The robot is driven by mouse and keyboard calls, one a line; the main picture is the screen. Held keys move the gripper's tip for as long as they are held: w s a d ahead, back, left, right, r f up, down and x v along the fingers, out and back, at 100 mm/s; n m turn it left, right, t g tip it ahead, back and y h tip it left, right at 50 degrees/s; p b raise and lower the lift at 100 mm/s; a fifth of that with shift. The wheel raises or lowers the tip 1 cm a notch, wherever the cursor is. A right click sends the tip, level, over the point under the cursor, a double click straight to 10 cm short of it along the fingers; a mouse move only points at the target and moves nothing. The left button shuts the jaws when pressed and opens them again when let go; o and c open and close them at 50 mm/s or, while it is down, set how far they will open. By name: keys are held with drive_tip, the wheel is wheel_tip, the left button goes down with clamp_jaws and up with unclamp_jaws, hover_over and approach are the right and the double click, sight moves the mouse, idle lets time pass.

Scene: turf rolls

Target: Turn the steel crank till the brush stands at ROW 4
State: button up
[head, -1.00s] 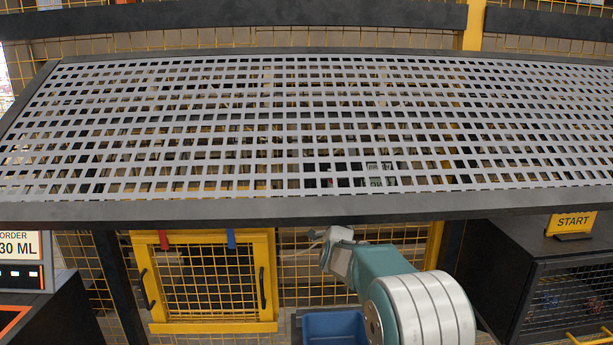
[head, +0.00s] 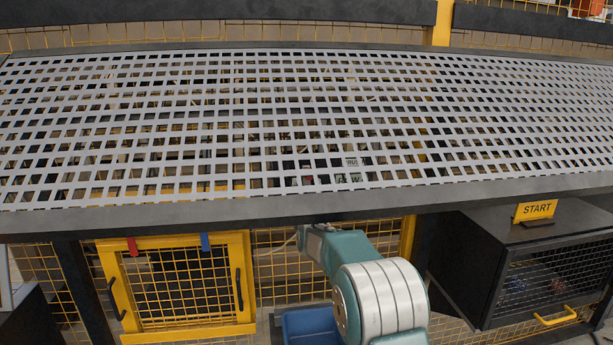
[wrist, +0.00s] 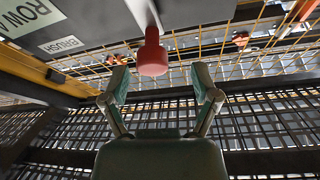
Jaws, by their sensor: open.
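In the wrist view a red knob (wrist: 152,54) hangs on a pale steel crank arm (wrist: 143,12) that comes in from the top edge. My gripper (wrist: 161,80) is open, with its two fingers spread to either side below the knob. The knob lies beyond the gap between the fingertips, and I see no grip on it. A "BRUSH" label (wrist: 62,44) and part of a "ROW" plate (wrist: 27,14) show at upper left; the row number cannot be read. The brush itself cannot be made out. In the head view my gripper and the crank are hidden.
A wide perforated table (head: 330,204) spans the head view above my arm. Below it are a yellow mesh door (head: 180,240), a blue bin (head: 305,322) and a black mesh cabinet (head: 490,265) with a START sign (head: 537,209). Wire fencing stands behind the knob.

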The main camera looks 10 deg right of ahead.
drive_tip(key=shift+w+d+r, duration=0.25)
drive_tip(key=shift+w, duration=0.35)
drive_tip(key=shift+w+d+r, duration=0.2)
drive_tip(key=shift+w+r, duration=0.05)
drive_tip(key=shift+w, duration=0.3)
drive_tip(key=shift+w+d+r, duration=0.1)
drive_tip(key=shift+w+d, duration=0.15)
drive_tip(key=shift+d, duration=0.1)
drive_tip(key=shift+a, duration=0.3)
drive_tip(key=shift+c, duration=0.3)
drive_tip(key=shift+a, duration=0.25)
clamp_jaws()
drive_tip(key=shift+d, duration=0.2)
